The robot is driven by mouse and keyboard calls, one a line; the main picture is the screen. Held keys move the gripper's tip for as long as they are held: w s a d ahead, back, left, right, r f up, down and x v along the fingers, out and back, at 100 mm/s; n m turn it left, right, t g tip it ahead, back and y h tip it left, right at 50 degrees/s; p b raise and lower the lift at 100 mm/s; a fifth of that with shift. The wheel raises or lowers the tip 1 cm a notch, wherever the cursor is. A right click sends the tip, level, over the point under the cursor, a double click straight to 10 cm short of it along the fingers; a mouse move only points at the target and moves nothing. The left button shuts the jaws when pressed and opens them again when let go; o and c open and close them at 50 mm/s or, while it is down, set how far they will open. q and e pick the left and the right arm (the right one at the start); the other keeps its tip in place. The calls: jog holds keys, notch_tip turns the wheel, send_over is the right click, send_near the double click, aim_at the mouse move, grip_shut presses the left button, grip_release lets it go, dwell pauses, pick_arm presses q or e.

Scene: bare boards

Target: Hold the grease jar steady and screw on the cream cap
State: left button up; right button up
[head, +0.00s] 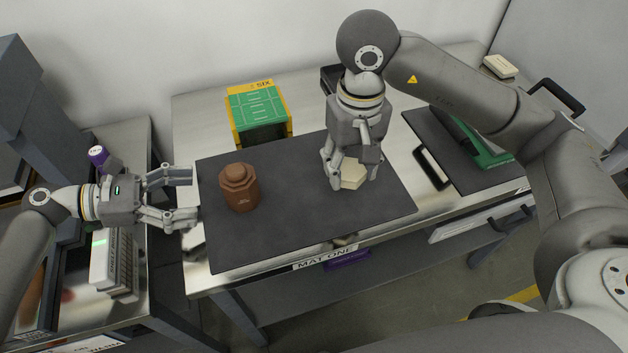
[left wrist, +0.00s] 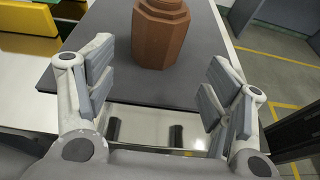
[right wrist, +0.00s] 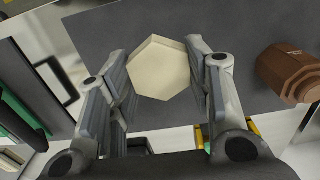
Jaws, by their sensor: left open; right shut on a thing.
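The brown faceted grease jar (head: 240,190) stands upright on the dark mat, left of its middle. My left gripper (head: 188,195) is open just left of the jar, apart from it. In the left wrist view the jar (left wrist: 160,38) is ahead, between and beyond the spread fingers. The cream six-sided cap (head: 352,174) is at the right part of the mat. My right gripper (head: 350,180) points down and is shut on the cap. The right wrist view shows the cap (right wrist: 160,68) between the finger pads. I cannot tell whether the cap still touches the mat.
The dark mat (head: 290,222) is clear between jar and cap. A yellow and green box (head: 259,112) stands behind the mat. A black tray with a handle (head: 433,167) lies to the right. A purple-capped container (head: 98,155) stands on the left side table.

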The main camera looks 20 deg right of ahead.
aim_at(233, 190)
pick_arm(q)
jog(key=shift+w, duration=0.2)
pick_arm(e)
jog(key=shift+f, duration=0.25)
pick_arm(q)
jog(key=shift+d, duration=0.15)
jog(key=b+x, duration=0.2)
jog(key=x, duration=0.3)
jog(key=shift+d+f+b, duration=0.2)
jog(key=shift+d+b, duration=0.15)
pick_arm(e)
notch_tip(233, 190, down, 2)
jog(key=shift+f, duration=0.25)
pick_arm(q)
jog(key=shift+d+p, duration=1)
jog(key=shift+p, duration=0.05)
pick_arm(e)
notch_tip(233, 190, up, 2)
jog(key=shift+r, duration=0.1)
pick_arm(q)
jog(key=shift+d+f, duration=0.25)
jog(key=shift+d, duration=0.3)
pick_arm(e)
jog(key=shift+r, duration=0.15)
pick_arm(q)
jog(key=shift+d+f, duration=0.2)
jog(key=shift+d, duration=0.05)
jog(key=shift+c, duration=0.3)
jog(key=c, duration=0.7)
jog(key=shift+c, duration=0.2)
